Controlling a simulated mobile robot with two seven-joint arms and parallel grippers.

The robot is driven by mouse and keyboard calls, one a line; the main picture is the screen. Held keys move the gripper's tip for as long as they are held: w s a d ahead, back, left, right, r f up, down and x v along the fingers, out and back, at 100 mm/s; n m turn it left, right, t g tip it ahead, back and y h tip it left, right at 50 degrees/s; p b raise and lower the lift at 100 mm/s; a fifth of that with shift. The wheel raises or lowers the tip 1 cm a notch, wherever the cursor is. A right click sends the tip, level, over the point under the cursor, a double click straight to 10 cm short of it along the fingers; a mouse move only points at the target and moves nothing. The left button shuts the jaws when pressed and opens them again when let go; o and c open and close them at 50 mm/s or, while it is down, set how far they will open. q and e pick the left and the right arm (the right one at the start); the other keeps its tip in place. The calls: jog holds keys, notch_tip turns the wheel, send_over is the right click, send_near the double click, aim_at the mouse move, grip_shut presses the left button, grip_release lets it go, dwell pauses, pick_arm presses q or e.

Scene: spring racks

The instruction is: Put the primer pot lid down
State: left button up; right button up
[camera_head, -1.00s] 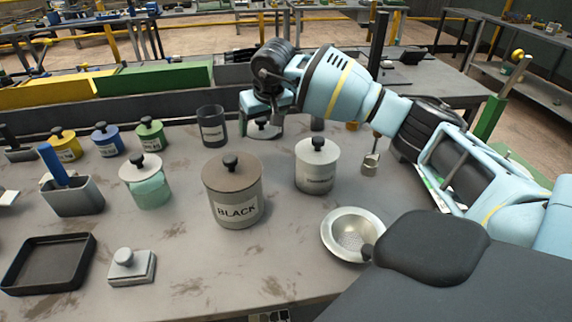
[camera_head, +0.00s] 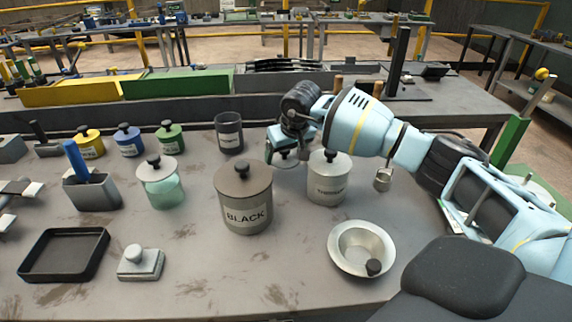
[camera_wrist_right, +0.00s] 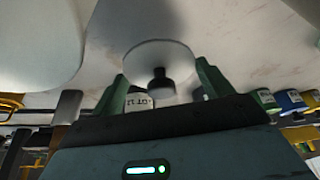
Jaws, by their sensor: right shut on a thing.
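My right gripper (camera_head: 284,152) is shut on a pale round lid (camera_head: 285,160) by its black knob. In the right wrist view the knob (camera_wrist_right: 160,84) sits between the green fingers, with the lid's pale disc (camera_wrist_right: 150,55) beyond it. The lid is over or on the bench between a dark open-topped cup (camera_head: 229,132) and a pale lidded pot (camera_head: 328,182). I cannot tell whether the lid touches the bench. The labels on the cup and the pale pot are too small to read surely. My left gripper is not in view.
The lidded BLACK pot (camera_head: 243,200) stands in front of the lid, left of the pale pot. A metal bowl (camera_head: 346,262) is at the front right. A green jar (camera_head: 165,188) and small coloured pots (camera_head: 128,142) stand to the left.

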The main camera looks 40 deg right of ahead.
aim_at(287, 160)
jog(key=shift+f, duration=1.9)
jog(key=shift+f, duration=0.1)
jog(key=o, duration=1)
jog(key=shift+c, duration=0.2)
jog(key=shift+r, duration=0.35)
jog(key=v, duration=1.1)
jog(key=shift+s+r+p, duration=0.2)
jog(key=shift+s+p, duration=0.05)
jog(key=shift+p, duration=0.05)
